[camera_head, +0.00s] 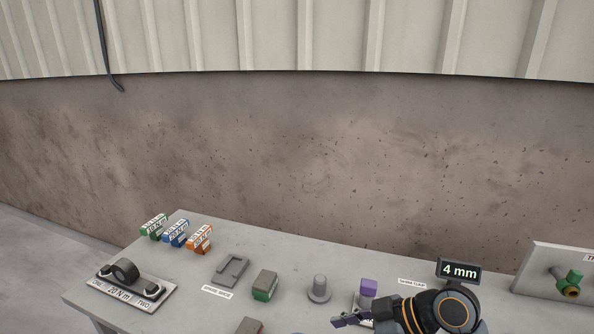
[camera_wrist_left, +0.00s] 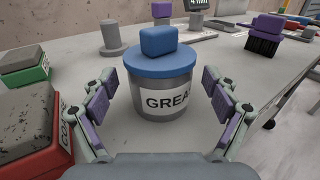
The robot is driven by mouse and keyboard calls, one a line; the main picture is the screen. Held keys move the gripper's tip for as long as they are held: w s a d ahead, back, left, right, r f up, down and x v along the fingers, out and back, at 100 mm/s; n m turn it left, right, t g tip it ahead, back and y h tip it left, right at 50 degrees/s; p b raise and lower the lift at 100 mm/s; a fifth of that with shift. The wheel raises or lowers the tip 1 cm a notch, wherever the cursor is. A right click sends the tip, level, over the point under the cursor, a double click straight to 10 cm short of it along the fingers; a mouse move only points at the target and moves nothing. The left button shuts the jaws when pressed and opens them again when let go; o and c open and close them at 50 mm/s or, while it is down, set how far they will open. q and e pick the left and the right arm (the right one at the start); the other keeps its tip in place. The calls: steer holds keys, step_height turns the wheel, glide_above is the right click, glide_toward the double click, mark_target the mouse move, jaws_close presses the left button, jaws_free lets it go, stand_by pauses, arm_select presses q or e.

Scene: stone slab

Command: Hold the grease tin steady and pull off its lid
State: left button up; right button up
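The grease tin (camera_wrist_left: 165,103) stands upright in the left wrist view, a grey can with a white label reading "GREA". Its blue lid (camera_wrist_left: 135,62) is on top, with a blue block-shaped grip (camera_wrist_left: 158,41) on it. My left gripper (camera_wrist_left: 161,77) is open, its purple-padded fingers on either side of the tin with gaps to both sides.
A red block with grey top (camera_wrist_left: 32,120) and a green one (camera_wrist_left: 22,66) stand left of the tin. A grey peg (camera_wrist_left: 112,38) and a purple block (camera_head: 369,287) are behind it. A black brush (camera_wrist_left: 264,45) stands to the right. Bare slab lies around the tin.

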arm_select(q)
steer(key=v, duration=1.2)
